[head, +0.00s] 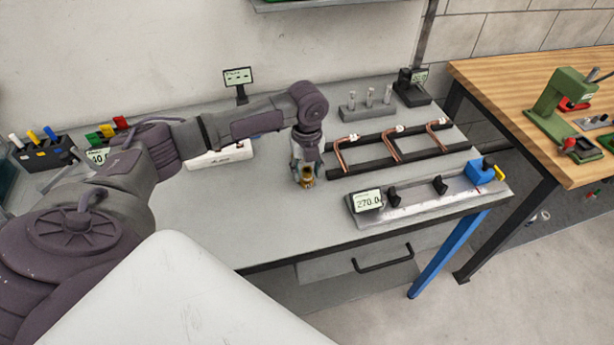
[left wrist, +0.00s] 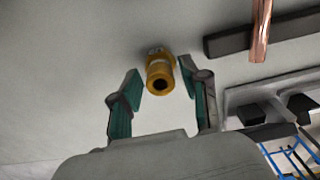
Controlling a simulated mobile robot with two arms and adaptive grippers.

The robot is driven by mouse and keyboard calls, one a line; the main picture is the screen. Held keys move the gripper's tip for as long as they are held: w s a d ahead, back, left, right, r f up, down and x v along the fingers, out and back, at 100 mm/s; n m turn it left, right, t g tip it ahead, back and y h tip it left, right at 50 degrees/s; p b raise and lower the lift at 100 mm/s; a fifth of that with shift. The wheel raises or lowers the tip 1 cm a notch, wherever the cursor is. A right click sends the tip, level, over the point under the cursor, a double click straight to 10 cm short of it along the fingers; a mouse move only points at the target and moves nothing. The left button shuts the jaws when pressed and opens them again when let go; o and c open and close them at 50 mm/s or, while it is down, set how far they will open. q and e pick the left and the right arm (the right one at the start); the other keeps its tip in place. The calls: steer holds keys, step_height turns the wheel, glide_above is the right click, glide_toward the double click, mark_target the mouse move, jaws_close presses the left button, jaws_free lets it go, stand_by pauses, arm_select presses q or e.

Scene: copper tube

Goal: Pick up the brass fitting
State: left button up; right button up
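The brass fitting (head: 306,174) is a small gold-coloured hollow piece on the grey bench top. In the left wrist view the brass fitting (left wrist: 160,76) shows its dark round opening toward the camera. My left gripper (head: 306,180) points down over it. In the left wrist view my left gripper (left wrist: 161,80) is open, with one green-padded finger on each side of the fitting. A gap shows between each pad and the fitting. My right gripper does not show in either view.
A dark rack with bent copper tubes (head: 392,146) lies right of the gripper. A measuring fixture with a "270.0" display (head: 367,201) lies in front. A grey block with upright pins (head: 368,112) stands behind. Bench space (head: 235,215) to the left front is clear.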

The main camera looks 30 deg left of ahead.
arm_select(q)
jaws_close()
steer(key=shift+r, duration=0.1)
